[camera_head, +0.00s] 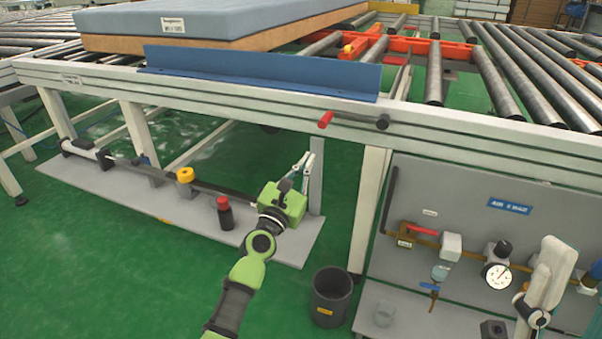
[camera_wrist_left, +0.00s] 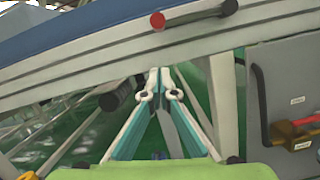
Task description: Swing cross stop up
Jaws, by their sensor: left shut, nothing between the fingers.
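A dark lever bar (camera_head: 355,121) with a red end at left and a black knob at right sits on the side of the white conveyor rail; it also shows at the top of the left wrist view (camera_wrist_left: 195,15). A long blue plate (camera_head: 262,74) stands upright along the rail top, beside the mattress; I cannot tell which part is the cross stop. My left gripper (camera_head: 303,160) is below the lever and apart from it. In the left wrist view its fingers (camera_wrist_left: 160,84) meet at the tips, shut and empty.
A blue-grey mattress (camera_head: 215,18) lies at back left. Steel rollers and an orange frame (camera_head: 395,47) are behind the rail.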

